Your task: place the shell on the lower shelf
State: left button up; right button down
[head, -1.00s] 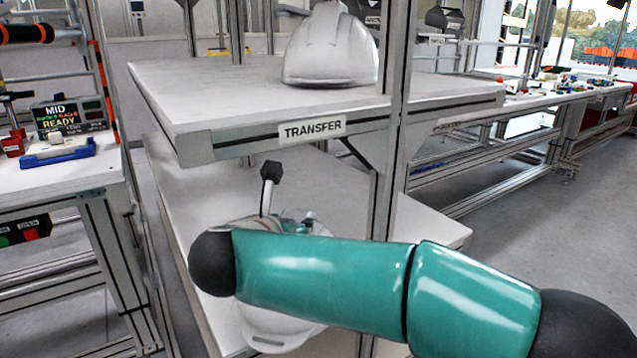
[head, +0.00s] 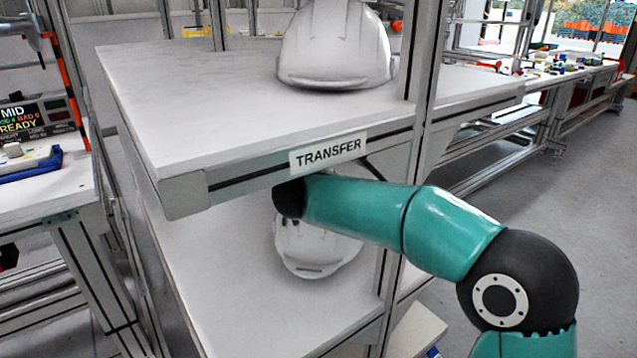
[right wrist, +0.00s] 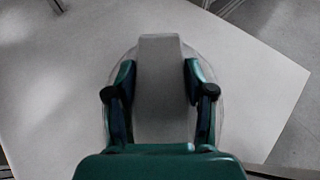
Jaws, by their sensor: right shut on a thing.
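A white helmet shell (head: 315,255) is under the upper shelf, over the lower shelf (head: 240,290), its upper part hidden by my right arm and the upper shelf. In the right wrist view, the shell's grey ridge (right wrist: 160,115) lies between the two fingers of my right gripper (right wrist: 160,80), which is shut on it. The pale lower shelf (right wrist: 60,105) spreads beneath. Whether the shell touches the shelf I cannot tell. My right gripper is hidden in the head view behind my arm and the shelf. My left gripper is not in view.
Another white shell (head: 337,48) stands on the upper shelf (head: 190,110), whose front edge carries a TRANSFER label (head: 328,152) close above my right arm. A grey upright post (head: 420,110) stands beside my arm. A side table (head: 50,205) is at left.

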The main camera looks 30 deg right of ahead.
jog(key=shift+w+d, duration=0.15)
jog(key=shift+w, duration=0.05)
jog(key=shift+f+b, duration=0.25)
jog(key=shift+b, duration=0.05)
notch_tip(320, 180, down, 3)
jog(key=b, duration=0.2)
jog(key=shift+d+b, duration=0.15)
jog(key=shift+b, duration=0.2)
jog(key=shift+c, duration=2)
grip_release()
jog(key=shift+s, duration=0.1)
